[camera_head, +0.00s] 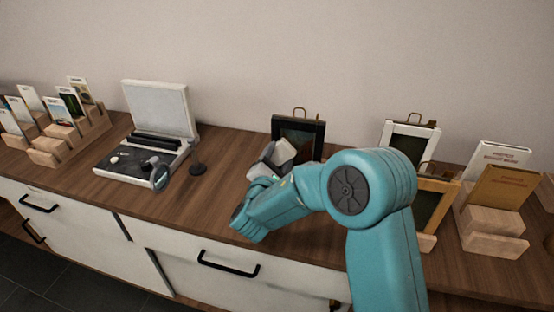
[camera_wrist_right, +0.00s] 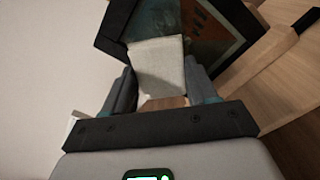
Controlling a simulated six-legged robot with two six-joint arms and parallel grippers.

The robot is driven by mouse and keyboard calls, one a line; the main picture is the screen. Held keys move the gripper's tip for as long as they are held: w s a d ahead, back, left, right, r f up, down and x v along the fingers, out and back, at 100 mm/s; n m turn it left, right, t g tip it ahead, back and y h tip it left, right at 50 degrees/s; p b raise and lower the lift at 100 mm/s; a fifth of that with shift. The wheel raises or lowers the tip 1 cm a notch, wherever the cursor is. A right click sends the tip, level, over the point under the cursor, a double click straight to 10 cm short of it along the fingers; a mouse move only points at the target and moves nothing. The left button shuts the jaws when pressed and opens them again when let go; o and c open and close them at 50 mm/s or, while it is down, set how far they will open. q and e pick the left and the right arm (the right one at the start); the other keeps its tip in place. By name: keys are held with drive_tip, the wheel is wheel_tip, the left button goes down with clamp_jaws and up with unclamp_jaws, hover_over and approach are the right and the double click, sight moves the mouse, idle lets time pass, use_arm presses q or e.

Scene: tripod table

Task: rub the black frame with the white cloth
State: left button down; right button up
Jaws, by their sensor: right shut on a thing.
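The black frame (camera_head: 319,129) stands upright on the wooden cabinet top, near the wall. It also shows in the right wrist view (camera_wrist_right: 119,22), with a dark picture inside. The white cloth (camera_head: 281,151) is in front of the frame's lower left part. My right gripper (camera_wrist_right: 160,88) is shut on the cloth (camera_wrist_right: 157,65), which overlaps the frame in the right wrist view. I cannot tell whether the cloth touches the frame. My right arm hides the frame's lower right part in the head view. My left gripper is not in view.
A white-framed piece (camera_head: 432,131) and a yellow-wood frame (camera_head: 445,187) stand to the right, beside wooden holders with books (camera_head: 492,218). Card racks (camera_head: 60,145) stand far left. The top between disc and frame is clear.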

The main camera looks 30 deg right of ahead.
drive_tip(key=shift+x, duration=0.8)
idle(0.4)
drive_tip(key=shift+b, duration=0.35)
